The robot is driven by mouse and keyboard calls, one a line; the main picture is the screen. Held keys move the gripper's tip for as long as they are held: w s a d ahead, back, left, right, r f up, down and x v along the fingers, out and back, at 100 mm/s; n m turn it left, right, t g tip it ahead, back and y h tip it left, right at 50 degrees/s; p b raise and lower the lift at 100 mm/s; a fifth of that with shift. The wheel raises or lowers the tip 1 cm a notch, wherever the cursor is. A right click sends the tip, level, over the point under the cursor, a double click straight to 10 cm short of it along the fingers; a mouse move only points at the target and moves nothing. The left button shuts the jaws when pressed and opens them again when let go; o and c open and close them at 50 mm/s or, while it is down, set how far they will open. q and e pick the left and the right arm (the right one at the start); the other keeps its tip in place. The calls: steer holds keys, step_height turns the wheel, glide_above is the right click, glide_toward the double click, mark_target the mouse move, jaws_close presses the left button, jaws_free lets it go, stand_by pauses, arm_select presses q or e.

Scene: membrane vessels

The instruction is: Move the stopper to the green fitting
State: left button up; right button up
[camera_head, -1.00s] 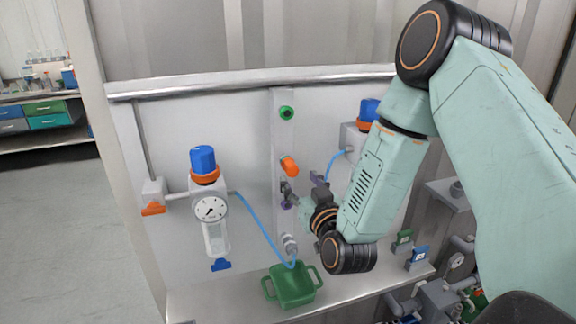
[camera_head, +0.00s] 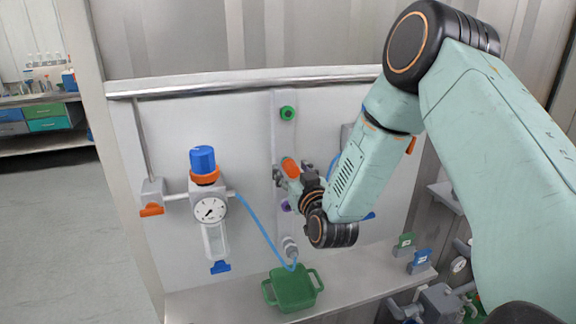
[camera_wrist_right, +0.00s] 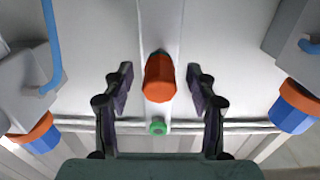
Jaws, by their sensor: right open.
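The orange stopper (camera_head: 290,168) sits on the vertical strip of the panel. In the right wrist view the stopper (camera_wrist_right: 160,78) lies between the two fingers, with a gap on each side. The green fitting (camera_head: 287,113) is higher on the same strip, and it also shows in the right wrist view (camera_wrist_right: 157,127). My right gripper (camera_head: 282,175) is open at the stopper; in the right wrist view its dark fingers (camera_wrist_right: 160,82) stand apart on either side of it. The gripper hides part of the strip below the stopper. My left gripper is not in view.
A regulator with a blue knob (camera_head: 203,160) and a gauge (camera_head: 210,209) is on the panel at left, with a blue hose (camera_head: 262,230).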

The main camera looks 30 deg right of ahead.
stand_by(0.9)
jaws_close()
stand_by(0.4)
steer(key=shift+s+f, duration=0.15)
steer(key=shift+s, duration=0.15)
steer(key=shift+s+a+r+p, duration=0.15)
steer(key=shift+s+p, duration=0.05)
steer(key=shift+s, duration=0.3)
steer(key=shift+s+a+r+p, duration=0.1)
steer(key=shift+s+r+p, duration=0.1)
steer(key=shift+s, duration=0.25)
steer(key=shift+f, duration=0.25)
